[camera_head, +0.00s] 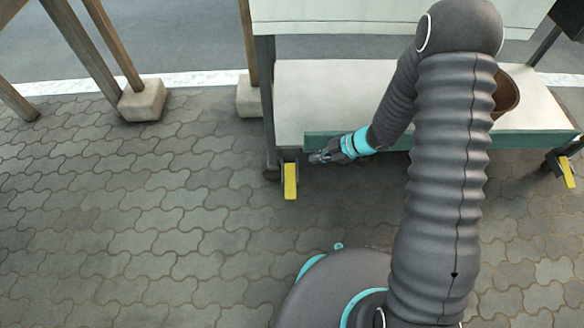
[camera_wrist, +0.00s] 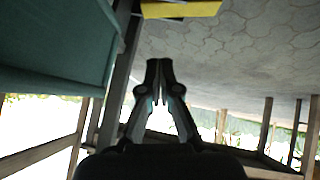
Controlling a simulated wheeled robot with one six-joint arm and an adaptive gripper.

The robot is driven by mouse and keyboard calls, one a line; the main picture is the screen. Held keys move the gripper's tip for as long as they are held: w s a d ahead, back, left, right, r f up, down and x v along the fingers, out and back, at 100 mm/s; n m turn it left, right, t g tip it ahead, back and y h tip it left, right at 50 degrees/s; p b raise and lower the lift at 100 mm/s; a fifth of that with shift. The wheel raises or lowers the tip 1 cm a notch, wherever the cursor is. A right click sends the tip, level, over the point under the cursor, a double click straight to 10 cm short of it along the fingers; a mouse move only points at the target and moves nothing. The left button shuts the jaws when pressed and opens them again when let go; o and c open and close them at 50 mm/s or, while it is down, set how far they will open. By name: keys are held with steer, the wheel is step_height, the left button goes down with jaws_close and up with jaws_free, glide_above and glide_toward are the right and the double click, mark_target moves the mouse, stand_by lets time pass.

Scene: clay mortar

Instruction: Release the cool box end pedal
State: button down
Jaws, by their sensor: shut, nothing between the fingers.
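A yellow pedal (camera_head: 290,181) is at the caster by the cart's left leg, and hangs down toward the paving. It also shows at the top edge of the wrist view (camera_wrist: 182,9), partly cut off. A second yellow pedal (camera_head: 567,172) is at the caster by the right leg. No cool box can be made out, so I cannot tell which end is its end. My gripper (camera_head: 316,157) is just above and right of the left pedal, in front of the shelf's teal edge, apart from the pedal. In the wrist view its fingers (camera_wrist: 160,68) are shut and empty.
The cart has a pale lower shelf (camera_head: 330,95) with a teal front edge (camera_head: 400,140) and a brown pot (camera_head: 507,93) on it, partly behind my arm. Wooden posts on concrete blocks (camera_head: 143,100) stand at the back left. The paving (camera_head: 150,220) at left is clear.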

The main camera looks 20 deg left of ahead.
steer(key=shift+s+a+r+y, duration=0.15)
steer(key=shift+a+r+y, duration=0.15)
steer(key=shift+r, duration=0.05)
steer(key=shift+f, duration=0.1)
steer(key=b, duration=0.2)
glide_above(292, 173)
steer(key=f, duration=0.4)
steer(key=s+f, duration=0.1)
steer(key=f, duration=0.2)
steer(key=shift+f, duration=0.1)
steer(key=shift+w+f, duration=0.2)
steer(key=shift+f, duration=0.4)
steer(key=shift+w+f, duration=0.2)
steer(key=shift+f, duration=0.35)
steer(key=shift+w+f, duration=0.15)
steer(key=shift+f, duration=0.4)
